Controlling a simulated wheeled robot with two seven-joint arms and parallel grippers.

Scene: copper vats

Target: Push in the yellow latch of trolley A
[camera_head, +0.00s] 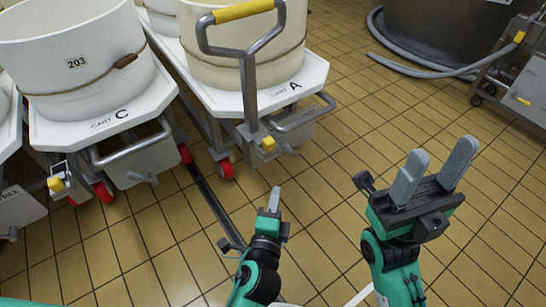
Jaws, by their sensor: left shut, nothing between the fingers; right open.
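Trolley A (268,99) stands at the upper middle, with a white top lettered "CART A" and a large cream tub on it. Its yellow latch (268,143) is a small block at the front, at the foot of the upright grey handle post. My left gripper (275,190) is shut and empty, a little below the latch in the picture and apart from it. My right gripper (437,160) is open and empty, to the right of the trolley over the tiled floor.
Trolley C (110,127) with tub 203 (75,75) stands to the left, with its own yellow latch (56,183). A grey hose (420,70) and a metal machine (520,75) are at the upper right. A dark floor channel (210,195) runs between the trolleys. Tiled floor at centre right is clear.

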